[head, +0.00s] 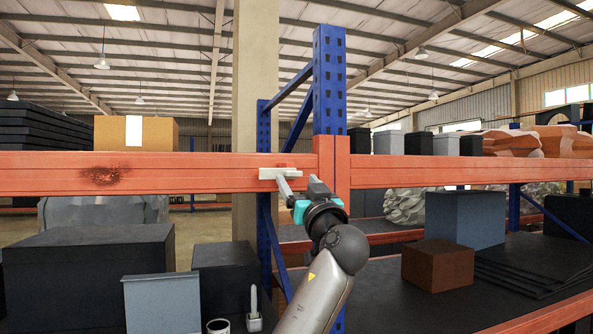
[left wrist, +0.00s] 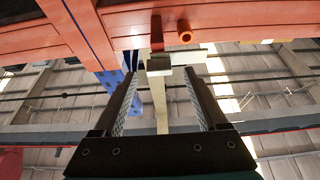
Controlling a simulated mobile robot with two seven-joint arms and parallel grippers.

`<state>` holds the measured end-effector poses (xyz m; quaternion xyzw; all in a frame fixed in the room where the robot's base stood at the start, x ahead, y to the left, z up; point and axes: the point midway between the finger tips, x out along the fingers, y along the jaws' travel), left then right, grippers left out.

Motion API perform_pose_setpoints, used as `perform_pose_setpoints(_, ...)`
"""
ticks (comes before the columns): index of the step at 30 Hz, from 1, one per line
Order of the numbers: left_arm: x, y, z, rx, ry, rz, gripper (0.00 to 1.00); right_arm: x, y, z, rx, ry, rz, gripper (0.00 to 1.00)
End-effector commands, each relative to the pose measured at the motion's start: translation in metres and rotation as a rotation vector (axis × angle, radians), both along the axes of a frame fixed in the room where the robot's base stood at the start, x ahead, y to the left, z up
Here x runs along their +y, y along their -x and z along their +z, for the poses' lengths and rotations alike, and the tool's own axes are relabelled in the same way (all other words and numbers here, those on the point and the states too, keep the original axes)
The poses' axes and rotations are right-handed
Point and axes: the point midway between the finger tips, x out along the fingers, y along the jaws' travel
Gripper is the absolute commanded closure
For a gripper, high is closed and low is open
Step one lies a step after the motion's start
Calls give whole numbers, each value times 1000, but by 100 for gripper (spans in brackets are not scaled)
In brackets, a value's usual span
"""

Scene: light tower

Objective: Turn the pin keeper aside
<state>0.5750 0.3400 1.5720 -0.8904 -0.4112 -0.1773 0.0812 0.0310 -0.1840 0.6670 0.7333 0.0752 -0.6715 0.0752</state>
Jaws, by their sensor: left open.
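The pin keeper looks like a small cream bar (head: 278,173) lying level across the front of the orange beam (head: 215,180), just left of the blue upright. A small red piece shows just above it. In the left wrist view the cream bar (left wrist: 188,58) lies ahead of the fingertips, beside a dark red tab (left wrist: 157,32) and a round orange peg end (left wrist: 185,37). My left gripper (head: 300,186) is open in front of the bar's right part; in the left wrist view its fingers (left wrist: 160,85) are spread with nothing clearly between them. Contact cannot be told. My right gripper is out of view.
The blue upright (head: 330,80) rises close to my left gripper. Below the beam stand dark boxes (head: 85,275), a grey bin (head: 162,305) and a small white item (head: 254,310). A brown box (head: 437,265) sits at the right.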

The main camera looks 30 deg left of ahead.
Motion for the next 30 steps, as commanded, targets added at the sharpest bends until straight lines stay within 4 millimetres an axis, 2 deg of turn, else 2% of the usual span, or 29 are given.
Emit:
perform_pose_setpoints(6,14,-12,8,1,-1,1,25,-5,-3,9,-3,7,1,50)
perform_pose_setpoints(17,17,-15,9,0,0,-1,25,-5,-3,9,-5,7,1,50)
perform_pose_setpoints(30,16,-15,9,1,-1,-1,72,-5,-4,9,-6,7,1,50)
